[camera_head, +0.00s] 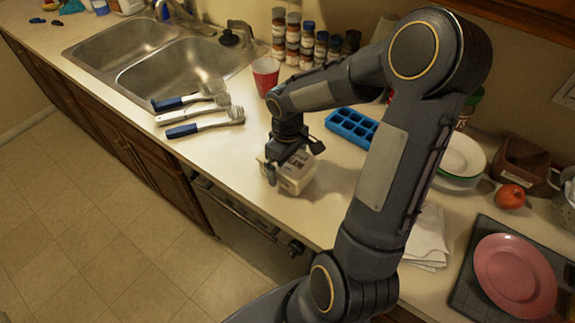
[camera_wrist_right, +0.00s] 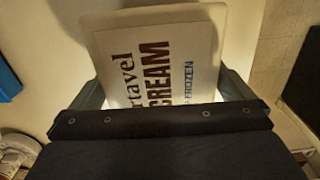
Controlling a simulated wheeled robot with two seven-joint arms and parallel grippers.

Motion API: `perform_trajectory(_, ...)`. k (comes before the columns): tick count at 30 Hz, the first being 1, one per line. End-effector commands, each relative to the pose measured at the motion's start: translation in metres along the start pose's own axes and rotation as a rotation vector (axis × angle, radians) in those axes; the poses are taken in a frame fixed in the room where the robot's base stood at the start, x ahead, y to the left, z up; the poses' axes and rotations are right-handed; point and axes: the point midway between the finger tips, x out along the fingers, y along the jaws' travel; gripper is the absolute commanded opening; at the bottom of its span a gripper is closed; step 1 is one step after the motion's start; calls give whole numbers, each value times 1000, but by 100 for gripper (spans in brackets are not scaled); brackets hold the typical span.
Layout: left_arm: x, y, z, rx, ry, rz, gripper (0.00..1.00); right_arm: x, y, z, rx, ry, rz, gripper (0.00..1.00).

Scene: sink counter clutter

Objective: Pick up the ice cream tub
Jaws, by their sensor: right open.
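The ice cream tub (camera_head: 297,176) is a pale, squarish box on the counter in the head view, partly covered by my gripper. In the right wrist view its lid (camera_wrist_right: 158,70) shows dark lettering with "CREAM" and "FROZEN". My right gripper (camera_head: 291,168) is right at the tub from above, with one finger down its near left side. In the right wrist view the open fingers (camera_wrist_right: 165,92) stand on either side of the tub. Whether they touch it I cannot tell. My left gripper is not in view.
A blue ice tray (camera_head: 352,127) lies behind the tub. Several brushes (camera_head: 205,122) lie to the left, near the sink (camera_head: 160,60). A red cup (camera_head: 265,73) and spice jars (camera_head: 293,40) stand behind. A white cloth (camera_head: 428,238) and a pink plate (camera_head: 515,275) are at right.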

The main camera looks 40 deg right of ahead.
Motion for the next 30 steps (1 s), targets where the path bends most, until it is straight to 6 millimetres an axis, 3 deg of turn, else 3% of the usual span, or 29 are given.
perform_trajectory(2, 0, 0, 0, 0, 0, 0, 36, 0, 0, 0, 0, 0, 0, 95)
perform_trajectory(12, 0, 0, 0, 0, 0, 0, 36, 0, 0, 0, 0, 0, 0, 50)
perform_trajectory(23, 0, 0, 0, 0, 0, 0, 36, -6, 1, -1, 0, 4, 3, 49)
perform_trajectory(30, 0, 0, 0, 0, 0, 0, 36, -35, 1, -1, 0, 6, 4, 49)
